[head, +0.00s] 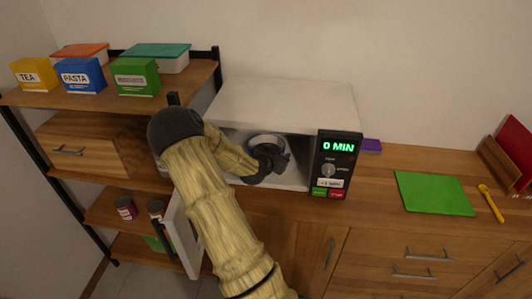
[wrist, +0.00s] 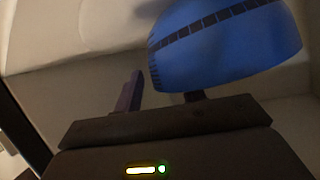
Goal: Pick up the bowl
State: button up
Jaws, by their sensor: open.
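The bowl (wrist: 225,45) is blue with a dark tiled band and fills the upper right of the wrist view. In the head view the bowl's pale rim (head: 264,139) shows inside the open microwave (head: 285,103), partly hidden by my gripper (head: 270,160). My gripper is open and inside the microwave, at the bowl's near side. In the wrist view one finger (wrist: 131,92) stands left of the bowl with a gap. The other finger (wrist: 194,97) reaches up to the bowl's lower edge, its tip hidden; I cannot tell whether it touches.
The microwave door (head: 183,235) hangs open at left, beside my arm. The control panel (head: 334,165) reads 0 MIN. A shelf (head: 190,82) with boxes stands at left. A green board (head: 434,193) and yellow utensil (head: 491,203) lie on the right counter.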

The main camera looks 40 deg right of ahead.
jog(key=shift+c, duration=0.4)
grip_shut()
jog(key=shift+r, duration=0.2)
